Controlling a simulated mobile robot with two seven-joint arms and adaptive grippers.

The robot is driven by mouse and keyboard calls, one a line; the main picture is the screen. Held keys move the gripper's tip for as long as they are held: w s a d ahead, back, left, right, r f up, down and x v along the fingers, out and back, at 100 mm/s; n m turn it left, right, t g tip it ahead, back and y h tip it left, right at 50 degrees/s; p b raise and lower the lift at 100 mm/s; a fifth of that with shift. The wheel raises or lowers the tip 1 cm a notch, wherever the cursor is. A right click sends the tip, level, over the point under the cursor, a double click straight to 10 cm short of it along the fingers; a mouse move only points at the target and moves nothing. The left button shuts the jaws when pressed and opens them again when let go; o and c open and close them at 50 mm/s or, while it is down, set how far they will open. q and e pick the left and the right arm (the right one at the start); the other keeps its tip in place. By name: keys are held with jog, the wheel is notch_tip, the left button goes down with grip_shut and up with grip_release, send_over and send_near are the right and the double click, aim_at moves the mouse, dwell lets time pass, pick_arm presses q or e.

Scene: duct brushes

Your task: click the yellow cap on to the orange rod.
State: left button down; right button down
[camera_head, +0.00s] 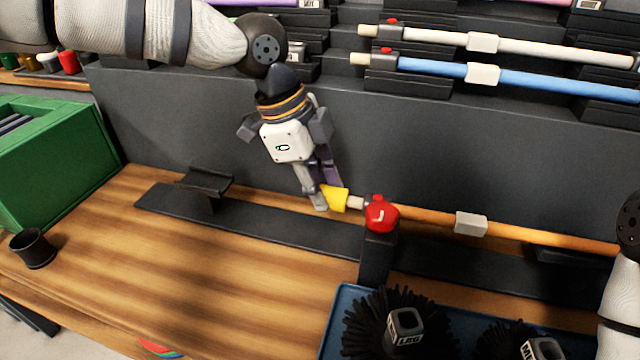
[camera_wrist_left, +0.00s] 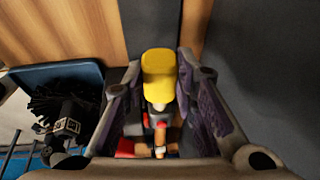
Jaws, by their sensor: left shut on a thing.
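The yellow cap (camera_head: 336,198) is between the fingertips of my left gripper (camera_head: 329,196), which is shut on it. The cap is in line with the pale tip (camera_head: 356,202) of the orange rod (camera_head: 530,232) and right against it. I cannot tell how far the tip sits inside the cap. The rod lies level through a stand with a red clamp (camera_head: 381,214) and carries a pale label (camera_head: 471,223). In the left wrist view the yellow cap (camera_wrist_left: 160,75) covers the rod's end. My right gripper is out of view.
A blue tray (camera_head: 336,322) with black brush heads (camera_head: 402,322) is at the front. White (camera_head: 530,45) and blue (camera_head: 550,80) rods rest on racks behind. An empty black stand (camera_head: 205,182), a black cup (camera_head: 33,248) and a green crate (camera_head: 60,165) are on the left.

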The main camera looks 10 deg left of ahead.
pick_arm(q)
jog(key=shift+d, duration=1.25)
jog(key=c, duration=1.2)
grip_release()
